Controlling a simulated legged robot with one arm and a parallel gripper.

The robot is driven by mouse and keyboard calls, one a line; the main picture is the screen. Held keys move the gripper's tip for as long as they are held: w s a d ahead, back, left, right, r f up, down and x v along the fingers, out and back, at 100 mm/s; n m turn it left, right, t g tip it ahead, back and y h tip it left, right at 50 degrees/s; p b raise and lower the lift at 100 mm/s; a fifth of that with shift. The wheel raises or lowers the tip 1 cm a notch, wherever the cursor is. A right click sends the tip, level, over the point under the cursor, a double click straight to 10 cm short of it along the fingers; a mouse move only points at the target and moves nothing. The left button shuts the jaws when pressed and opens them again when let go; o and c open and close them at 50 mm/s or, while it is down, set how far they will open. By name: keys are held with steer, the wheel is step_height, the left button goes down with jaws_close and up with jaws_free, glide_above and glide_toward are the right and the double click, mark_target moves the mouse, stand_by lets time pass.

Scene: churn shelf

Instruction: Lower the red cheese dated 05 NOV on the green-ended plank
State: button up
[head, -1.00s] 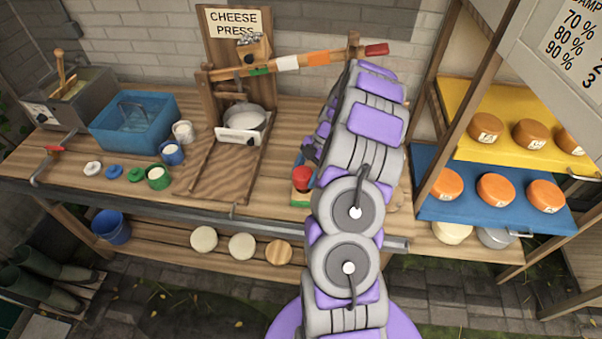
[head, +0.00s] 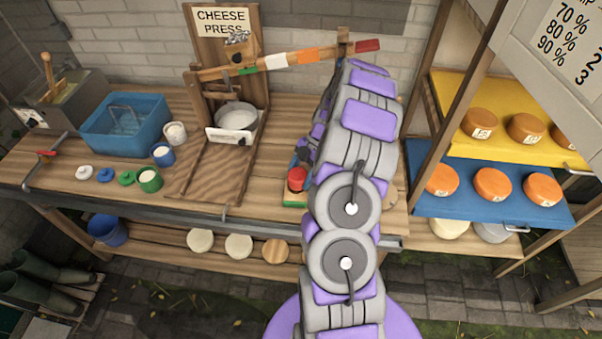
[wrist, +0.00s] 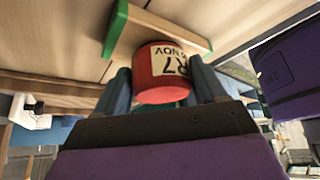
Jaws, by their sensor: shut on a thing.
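The red cheese (wrist: 163,75) is in my gripper (wrist: 165,92), between two dark blue fingers in the wrist view. Its pale label reads "NOV" and "R7" upside down there; the day number is not readable. In the head view the red cheese (head: 297,178) shows just left of my arm, above the green-ended plank (head: 293,204). My arm hides most of the plank and the gripper there. In the wrist view the plank (wrist: 155,32) lies behind the cheese, its green end (wrist: 116,30) to the left. I cannot tell whether the cheese touches it.
A cheese press (head: 225,150) stands left of my arm, with a blue basin (head: 125,128) farther left. A shelf on the right has a yellow board (head: 455,92) and a blue board (head: 420,200) with orange-brown cheeses. The bench between press and plank is clear.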

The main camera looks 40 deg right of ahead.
steer(key=shift+a+f, duration=0.1)
steer(key=shift+a, duration=0.55)
steer(key=shift+d+f+b, duration=0.3)
steer(key=shift+d+b, duration=0.05)
steer(key=shift+d, duration=0.1)
steer(key=o, duration=1.2)
steer(key=shift+a, duration=0.3)
steer(key=shift+d, duration=0.1)
steer(key=shift+d+r, duration=0.15)
steer(key=shift+r, duration=0.1)
steer(key=p+v, duration=0.2)
steer(key=v, duration=0.9)
steer(key=shift+r, duration=0.2)
